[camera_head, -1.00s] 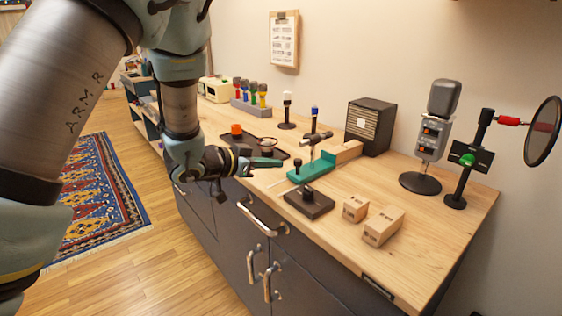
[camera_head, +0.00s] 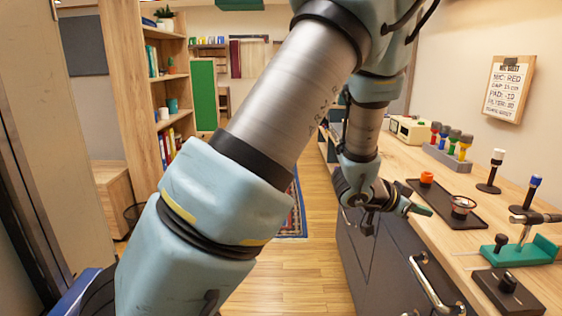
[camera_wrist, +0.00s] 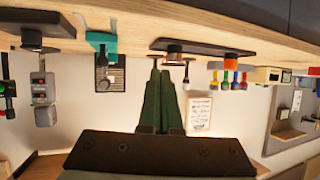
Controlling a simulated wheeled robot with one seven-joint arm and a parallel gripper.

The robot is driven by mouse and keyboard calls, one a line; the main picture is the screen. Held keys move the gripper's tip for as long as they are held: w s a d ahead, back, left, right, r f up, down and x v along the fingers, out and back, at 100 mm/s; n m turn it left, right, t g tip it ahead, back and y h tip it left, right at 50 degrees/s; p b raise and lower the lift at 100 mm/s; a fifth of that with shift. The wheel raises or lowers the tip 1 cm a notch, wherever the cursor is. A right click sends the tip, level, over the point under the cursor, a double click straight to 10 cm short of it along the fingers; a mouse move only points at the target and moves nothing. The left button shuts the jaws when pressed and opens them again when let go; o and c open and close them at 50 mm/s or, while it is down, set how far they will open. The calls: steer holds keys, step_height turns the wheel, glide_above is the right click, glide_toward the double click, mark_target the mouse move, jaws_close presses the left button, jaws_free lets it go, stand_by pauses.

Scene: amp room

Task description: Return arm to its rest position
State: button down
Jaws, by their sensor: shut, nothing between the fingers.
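My arm crosses the middle of the head view, bent at the elbow. My gripper (camera_head: 422,209) is at its end, beside the front edge of the wooden workbench (camera_head: 395,150), near a dark tray (camera_head: 455,212). In the wrist view, my gripper (camera_wrist: 160,66) shows two green fingers together with nothing between them. That view is upside down, with the bench top along its upper edge.
The tray holds an orange piece (camera_head: 427,178) and a small round dish (camera_head: 463,205). A teal-green clamp fixture (camera_head: 525,249) stands farther right. A shelf (camera_head: 150,90) stands at left. The wooden floor (camera_head: 310,275) between is clear.

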steer(key=w+a+n+t+y, duration=0.2)
steer(key=w+a+n+y, duration=0.25)
steer(key=a, duration=0.65)
steer(key=w+a+n+t+y, duration=0.25)
steer(key=w+a, duration=0.35)
steer(key=a, duration=0.6)
steer(key=s+a+n+g+y, duration=0.2)
steer(key=s+a+n+g, duration=0.1)
steer(key=s+a, duration=0.4)
steer(key=s+a+n+g+y, duration=0.3)
steer(key=s+a, duration=0.4)
steer(key=a, duration=0.6)
steer(key=shift+s+f+n, duration=0.15)
steer(key=shift+s+n, duration=0.15)
steer(key=shift+n, duration=0.5)
